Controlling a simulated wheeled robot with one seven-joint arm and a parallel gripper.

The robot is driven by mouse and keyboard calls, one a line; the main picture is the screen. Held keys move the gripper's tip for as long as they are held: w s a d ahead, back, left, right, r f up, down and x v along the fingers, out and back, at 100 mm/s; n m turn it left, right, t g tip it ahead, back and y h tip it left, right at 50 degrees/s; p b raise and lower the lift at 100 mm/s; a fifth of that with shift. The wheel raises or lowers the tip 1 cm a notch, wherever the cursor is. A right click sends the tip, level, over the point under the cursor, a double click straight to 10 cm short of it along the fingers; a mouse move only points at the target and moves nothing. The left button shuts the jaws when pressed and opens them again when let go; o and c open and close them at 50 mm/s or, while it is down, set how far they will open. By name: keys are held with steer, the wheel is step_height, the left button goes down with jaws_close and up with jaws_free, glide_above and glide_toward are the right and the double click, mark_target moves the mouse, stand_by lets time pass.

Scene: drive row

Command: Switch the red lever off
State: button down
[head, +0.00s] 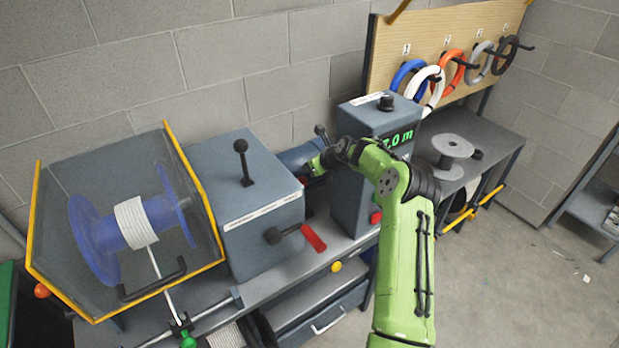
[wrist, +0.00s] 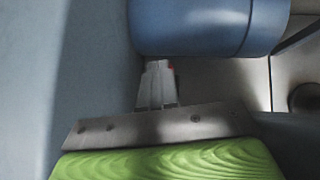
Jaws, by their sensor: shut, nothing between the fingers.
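The red lever (head: 313,238) is a red grip on a dark hub at the front right of a blue-grey box (head: 262,235). It slants down to the right in the head view. My gripper (wrist: 158,72) is shut and empty in the wrist view. In the head view its green hand (head: 318,165) is behind and above the lever, between the box and a taller column (head: 352,195); the fingertips are not clear there.
A blue cylinder (wrist: 208,25) is close beyond my fingertips. A black knob lever (head: 242,160) stands on the box top. A yellow-edged guard (head: 205,205) covers a blue reel at left. A red button (head: 376,217) is on the column.

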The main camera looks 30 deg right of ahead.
step_height(320, 180, up, 5)
steer(key=shift+r, duration=0.1)
stand_by(0.4)
steer(key=s+a+r+n, duration=0.1)
steer(key=a+r+n, duration=0.1)
steer(key=a, duration=0.1)
steer(key=s+a+r+n+g, duration=0.1)
steer(key=s+a+r+n, duration=0.1)
steer(key=a+n, duration=0.1)
steer(key=s+a+r+n, duration=0.1)
steer(key=a+r+n, duration=0.1)
steer(key=a+r, duration=0.1)
steer(key=shift+s+a+n+g, duration=0.1)
steer(key=shift+s+n+g, duration=0.2)
steer(key=shift+n, duration=0.1)
steer(key=s+a+r+n+g+h, duration=0.1)
steer(key=s+a+r+n, duration=0.2)
steer(key=s+n, duration=0.45)
steer(key=s+a+r+n+h, duration=0.1)
steer(key=s+a+r+n, duration=0.25)
steer(key=s, duration=0.65)
steer(key=s+a+r+n+g+h, duration=0.1)
steer(key=s+a+r+n, duration=0.2)
steer(key=s+n, duration=0.45)
steer(key=s+f+n, duration=0.3)
steer(key=s+n, duration=0.3)
steer(key=s, duration=1)
steer(key=shift+s+a+f, duration=0.15)
steer(key=shift+a, duration=0.05)
